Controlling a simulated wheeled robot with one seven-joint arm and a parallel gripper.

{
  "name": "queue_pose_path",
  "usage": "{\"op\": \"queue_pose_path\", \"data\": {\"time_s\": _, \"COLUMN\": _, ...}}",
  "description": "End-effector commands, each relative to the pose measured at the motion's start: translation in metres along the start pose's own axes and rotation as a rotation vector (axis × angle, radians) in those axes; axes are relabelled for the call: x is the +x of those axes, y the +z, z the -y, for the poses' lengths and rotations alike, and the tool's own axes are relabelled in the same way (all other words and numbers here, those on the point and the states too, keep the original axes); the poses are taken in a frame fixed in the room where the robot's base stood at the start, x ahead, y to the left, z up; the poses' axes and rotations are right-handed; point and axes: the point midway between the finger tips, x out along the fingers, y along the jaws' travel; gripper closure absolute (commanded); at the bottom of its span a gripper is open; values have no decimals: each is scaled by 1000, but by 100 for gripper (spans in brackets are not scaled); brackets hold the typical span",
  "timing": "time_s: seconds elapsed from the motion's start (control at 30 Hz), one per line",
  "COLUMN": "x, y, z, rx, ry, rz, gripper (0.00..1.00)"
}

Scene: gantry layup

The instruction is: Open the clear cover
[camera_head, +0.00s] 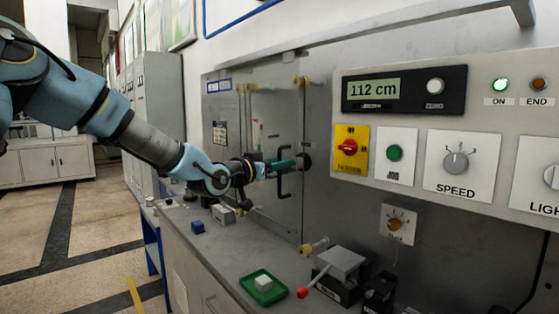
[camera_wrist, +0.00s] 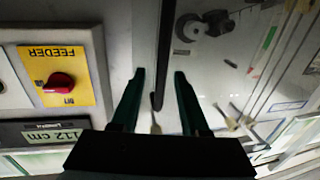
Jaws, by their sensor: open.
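The clear cover (camera_head: 275,115) is a see-through pane on the grey machine front; it looks shut, lying flat in line with the panel. A black upright bar handle (camera_head: 284,186) is on its right side. My gripper (camera_head: 297,163) is at the handle's height, its green fingers reaching across it from the left. In the wrist view my gripper (camera_wrist: 160,72) is open, and the black handle (camera_wrist: 158,96) runs between the two fingers with space on both sides. I see no finger closed on it. The cover's pane (camera_wrist: 235,85) fills the right of that view.
Right of the cover is a control panel with a yellow feeder switch (camera_head: 350,148), green button (camera_head: 394,153) and speed dial (camera_head: 456,161). On the bench below are a green tray (camera_head: 246,286), a blue block (camera_head: 198,227) and a red-knobbed lever device (camera_head: 340,268).

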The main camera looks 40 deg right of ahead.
Motion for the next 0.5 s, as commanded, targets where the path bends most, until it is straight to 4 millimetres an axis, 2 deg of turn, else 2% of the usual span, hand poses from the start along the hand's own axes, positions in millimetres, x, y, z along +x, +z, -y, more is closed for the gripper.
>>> {"op": "queue_pose_path", "data": {"time_s": 0.23, "x": 1, "y": 0, "z": 0, "rx": 0, "ry": 0, "rz": 0, "gripper": 55}}
{"op": "queue_pose_path", "data": {"time_s": 0.5, "x": 1, "y": 0, "z": 0, "rx": 0, "ry": 0, "rz": 0, "gripper": 84}}
